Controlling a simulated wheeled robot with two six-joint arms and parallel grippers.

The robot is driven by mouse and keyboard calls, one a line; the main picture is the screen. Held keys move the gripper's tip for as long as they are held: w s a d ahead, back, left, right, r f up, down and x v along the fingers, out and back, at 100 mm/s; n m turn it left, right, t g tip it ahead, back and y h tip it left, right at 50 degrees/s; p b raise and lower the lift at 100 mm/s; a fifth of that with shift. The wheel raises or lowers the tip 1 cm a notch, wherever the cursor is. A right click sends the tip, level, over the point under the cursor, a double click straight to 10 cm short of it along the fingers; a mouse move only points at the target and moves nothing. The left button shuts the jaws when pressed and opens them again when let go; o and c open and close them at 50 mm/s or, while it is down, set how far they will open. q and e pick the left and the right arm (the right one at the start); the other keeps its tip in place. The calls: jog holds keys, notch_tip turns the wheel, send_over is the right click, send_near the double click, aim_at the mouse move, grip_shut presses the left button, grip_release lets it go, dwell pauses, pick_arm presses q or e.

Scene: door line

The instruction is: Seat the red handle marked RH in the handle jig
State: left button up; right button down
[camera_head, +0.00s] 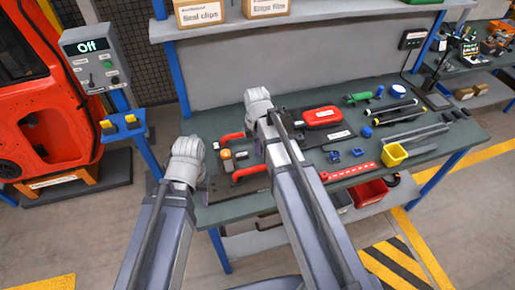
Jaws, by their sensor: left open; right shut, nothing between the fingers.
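Two red bar-shaped handles lie at the left part of the green workbench (400,146): an upper one (232,137) and a lower one (250,172). The letters RH are too small to read, so I cannot tell which one is marked. A red rounded piece (322,116) with a white label lies on a dark plate to their right; I cannot tell whether this plate is the handle jig. My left gripper (204,190) is at the bench's left edge, left of the lower handle, mostly hidden by its wrist. My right gripper (259,148) is over the handles, partly hidden by its arm.
Small orange and white parts (226,154) sit between the handles. A shelf with boxes (204,10) is above. A control box (97,60) and red door (40,90) stand left.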

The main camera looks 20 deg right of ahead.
notch_tip(320, 180, down, 7)
jog(key=b, duration=0.6)
jog(key=shift+f+b, duration=0.15)
jog(key=shift+b, duration=0.25)
jog(key=shift+f+b, duration=0.5)
dwell(1.3)
dwell(0.4)
notch_tip(320, 180, up, 7)
jog(key=p, duration=0.7)
jog(key=shift+r, duration=0.1)
notch_tip(320, 180, up, 8)
jog(key=p, duration=0.8)
send_over(257, 167)
jog(key=shift+f, duration=0.2)
dwell(1.8)
